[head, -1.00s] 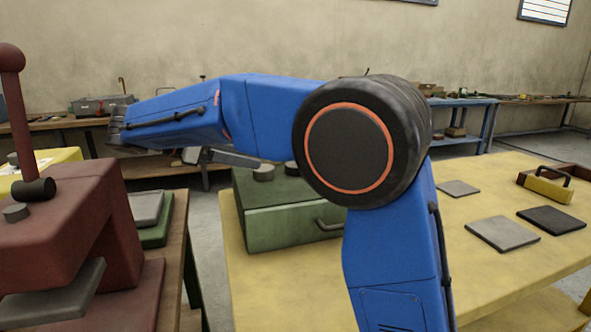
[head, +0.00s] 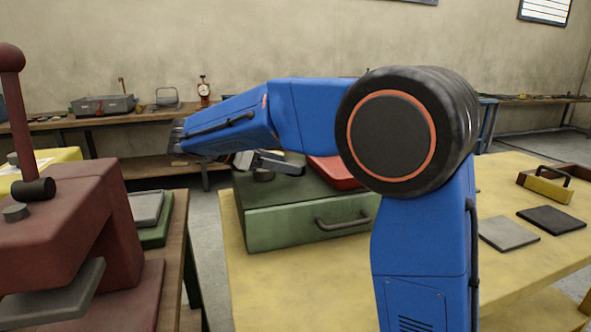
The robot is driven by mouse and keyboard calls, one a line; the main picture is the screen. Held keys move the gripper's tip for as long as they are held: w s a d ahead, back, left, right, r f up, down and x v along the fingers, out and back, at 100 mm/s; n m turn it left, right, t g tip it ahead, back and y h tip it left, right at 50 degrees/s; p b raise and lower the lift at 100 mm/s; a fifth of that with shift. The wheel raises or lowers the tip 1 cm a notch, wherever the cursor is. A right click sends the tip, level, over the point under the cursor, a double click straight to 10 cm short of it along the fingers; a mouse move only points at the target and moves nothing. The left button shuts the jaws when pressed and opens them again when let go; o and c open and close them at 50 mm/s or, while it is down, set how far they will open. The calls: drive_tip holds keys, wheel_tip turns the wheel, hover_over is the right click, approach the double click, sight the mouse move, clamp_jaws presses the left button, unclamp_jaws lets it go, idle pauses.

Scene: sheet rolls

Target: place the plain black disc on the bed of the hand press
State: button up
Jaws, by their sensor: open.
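The hand press (head: 75,205) is the dark red machine at the left edge, with a tall lever topped by a ball. A grey plate (head: 50,290) juts out under its head, above a red base (head: 135,295). I cannot tell which of these is the bed. I cannot make out a plain black disc.
The green box (head: 300,225) with a handle stands on the yellow table (head: 290,290), a red object (head: 335,172) on top. A floor gap separates the press's stand from the table.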

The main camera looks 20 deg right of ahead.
drive_tip(key=x, duration=0.2)
drive_tip(key=shift+w+d, duration=0.1)
drive_tip(key=shift+d, duration=0.15)
drive_tip(key=c, duration=1.3)
drive_tip(key=shift+o, duration=0.2)
wheel_tip(320, 180, up, 10)
